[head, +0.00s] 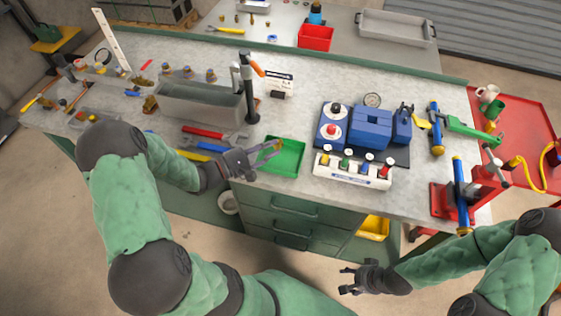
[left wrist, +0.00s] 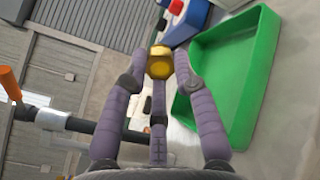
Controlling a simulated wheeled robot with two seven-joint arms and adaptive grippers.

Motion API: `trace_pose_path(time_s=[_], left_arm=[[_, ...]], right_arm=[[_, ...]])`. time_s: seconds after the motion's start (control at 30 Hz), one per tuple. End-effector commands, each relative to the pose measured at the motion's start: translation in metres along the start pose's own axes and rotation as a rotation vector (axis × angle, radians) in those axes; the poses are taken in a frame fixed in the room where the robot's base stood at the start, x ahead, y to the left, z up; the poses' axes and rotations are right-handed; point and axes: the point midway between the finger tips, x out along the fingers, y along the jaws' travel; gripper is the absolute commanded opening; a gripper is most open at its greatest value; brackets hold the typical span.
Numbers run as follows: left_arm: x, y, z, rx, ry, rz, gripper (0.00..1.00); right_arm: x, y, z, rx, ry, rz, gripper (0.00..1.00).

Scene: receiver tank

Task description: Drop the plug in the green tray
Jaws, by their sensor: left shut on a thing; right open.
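The green tray (head: 289,158) lies on the workbench near its front edge, left of the blue device. In the left wrist view the green tray (left wrist: 262,85) is at the upper right and looks empty. My left gripper (head: 265,154) is at the tray's left side in the head view. It is shut on the plug (left wrist: 160,62), a small brass-yellow piece between the fingertips in the left wrist view. The plug appears beside the tray's rim there; its height above the bench is hard to judge. My right gripper (head: 352,280) is open and empty, in front of the bench.
A grey metal tank (head: 200,103) and a dark upright post (head: 248,90) stand left of the tray. Pliers and wrenches (head: 205,133) lie close by. A white block with coloured knobs (head: 352,170) and a blue device (head: 365,132) stand to the right.

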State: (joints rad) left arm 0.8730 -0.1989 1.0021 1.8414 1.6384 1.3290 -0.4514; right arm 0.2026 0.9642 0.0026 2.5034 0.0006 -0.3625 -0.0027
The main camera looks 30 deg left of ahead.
Motion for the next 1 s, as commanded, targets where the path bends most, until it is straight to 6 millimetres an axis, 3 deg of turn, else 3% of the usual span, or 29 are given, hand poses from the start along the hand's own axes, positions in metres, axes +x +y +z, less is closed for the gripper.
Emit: trace_pose_path(time_s=[0.3, 0.33, 0.4, 0.77, 1.0], left_arm=[[0.0, -0.001, -0.002, 0.001, 0.0, 0.001, 0.0], [0.0, -0.001, -0.002, 0.001, 0.0, 0.001, 0.37], [0.0, -0.001, -0.002, 0.001, 0.0, 0.001, 0.56], [-0.001, -0.001, -0.003, 0.001, 0.001, 0.001, 0.56], [-0.025, 0.0, -0.004, 0.002, 0.004, 0.004, 0.56]], right_arm=[[0.002, 0.001, -0.001, 0.0, 0.001, 0.0, 0.59], [0.002, 0.001, -0.001, 0.0, 0.001, 0.0, 0.59], [0.002, 0.001, -0.001, 0.0, 0.001, 0.0, 0.59], [0.002, 0.001, -0.001, 0.0, 0.001, 0.0, 0.59], [0.002, 0.001, -0.001, 0.0, 0.001, 0.0, 0.59]])
